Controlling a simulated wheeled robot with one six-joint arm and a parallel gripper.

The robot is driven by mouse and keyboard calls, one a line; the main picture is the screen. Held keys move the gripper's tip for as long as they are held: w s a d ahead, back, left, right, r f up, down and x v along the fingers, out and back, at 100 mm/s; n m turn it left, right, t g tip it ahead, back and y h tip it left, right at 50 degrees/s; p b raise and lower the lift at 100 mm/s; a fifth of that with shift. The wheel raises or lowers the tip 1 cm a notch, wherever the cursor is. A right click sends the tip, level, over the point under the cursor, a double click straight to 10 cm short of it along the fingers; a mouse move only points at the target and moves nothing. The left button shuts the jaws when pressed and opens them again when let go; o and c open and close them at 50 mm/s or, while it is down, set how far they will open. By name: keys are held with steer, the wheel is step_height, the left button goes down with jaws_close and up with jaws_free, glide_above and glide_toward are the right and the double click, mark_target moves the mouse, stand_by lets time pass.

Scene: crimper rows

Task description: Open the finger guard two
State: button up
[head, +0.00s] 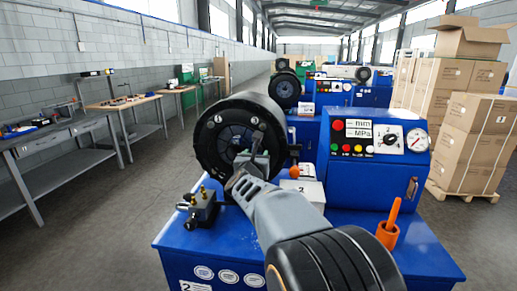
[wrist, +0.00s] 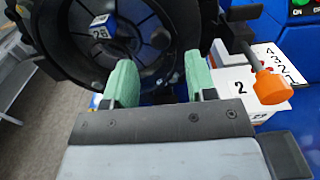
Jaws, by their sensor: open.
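The crimper marked 2 has a large black round head (head: 213,145) above a blue base. A dark spoked round cover, which looks like the finger guard (head: 228,137), sits across the head's opening; in the wrist view its black spokes (wrist: 105,45) show close up, with a blue piece marked 26 among them. I cannot tell whether it is latched. My gripper (head: 252,160) is in front of the lower right of the head. In the wrist view my gripper (wrist: 161,82) has its green fingertips apart, with nothing clearly between them.
An orange knob (wrist: 272,87) on a dark lever stands right of my gripper, by a white box (wrist: 232,92) marked 2. A brass-fitted black block (head: 203,208) sits at the base's left. A control panel (head: 374,140) and orange cup (head: 386,235) stand right.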

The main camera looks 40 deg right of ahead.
mark_target(259, 149)
steer(key=shift+p+x, duration=0.6)
steer(key=shift+x, duration=2.4)
steer(key=shift+f, duration=0.1)
jaws_close()
